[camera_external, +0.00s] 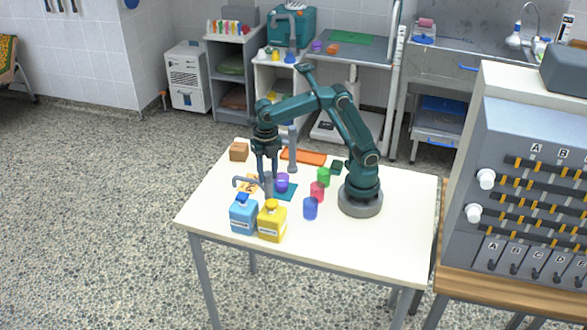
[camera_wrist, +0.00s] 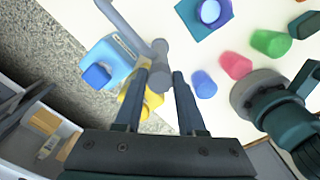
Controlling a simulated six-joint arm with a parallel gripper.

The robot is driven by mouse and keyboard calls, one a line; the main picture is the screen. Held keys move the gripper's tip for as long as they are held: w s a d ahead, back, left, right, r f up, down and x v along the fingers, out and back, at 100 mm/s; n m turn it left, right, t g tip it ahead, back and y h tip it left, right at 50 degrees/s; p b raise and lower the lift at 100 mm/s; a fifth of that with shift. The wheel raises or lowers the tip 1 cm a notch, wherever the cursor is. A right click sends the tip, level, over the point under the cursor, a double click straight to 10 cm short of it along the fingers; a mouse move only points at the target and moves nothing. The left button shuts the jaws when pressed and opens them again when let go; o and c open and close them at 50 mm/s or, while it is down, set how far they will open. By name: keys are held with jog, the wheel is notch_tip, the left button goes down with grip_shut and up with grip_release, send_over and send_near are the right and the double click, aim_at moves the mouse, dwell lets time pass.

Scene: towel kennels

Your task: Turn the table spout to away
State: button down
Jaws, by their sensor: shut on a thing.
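The table spout is a grey upright post with a bent arm (camera_external: 246,181) near the left side of the white table. In the external view its arm reaches left from the post, with the tip turned down. In the wrist view the spout (camera_wrist: 126,24) runs from the post toward the upper left. My gripper (camera_external: 267,178) points down over the post. In the wrist view my gripper's fingers (camera_wrist: 164,76) stand on either side of the grey post and are shut on it. The fingers partly hide the post.
A blue bottle (camera_external: 243,214) and a yellow bottle (camera_external: 272,222) stand close in front of the spout. A purple cup (camera_external: 282,182) stands on a teal mat just right. Red, green and blue cups are nearer my base. Another grey post (camera_external: 292,150) stands behind.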

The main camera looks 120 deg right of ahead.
jog(key=c, duration=0.5)
grip_release()
jog(key=shift+r, duration=0.15)
jog(key=shift+r, duration=2.45)
jog(key=shift+a+r, duration=0.1)
jog(key=s+a+r+m+t, duration=0.3)
jog(key=s+a+r, duration=0.1)
jog(key=s, duration=0.3)
jog(key=s+f+m+t, duration=0.1)
jog(key=s+f+m, duration=0.1)
jog(key=m, duration=0.5)
jog(key=s+a+f+m+t, duration=0.1)
jog(key=s+f+m, duration=0.2)
jog(key=f+m, duration=0.2)
jog(key=m, duration=0.3)
jog(key=shift+s+f+t, duration=0.25)
jog(key=shift+f+t, duration=0.05)
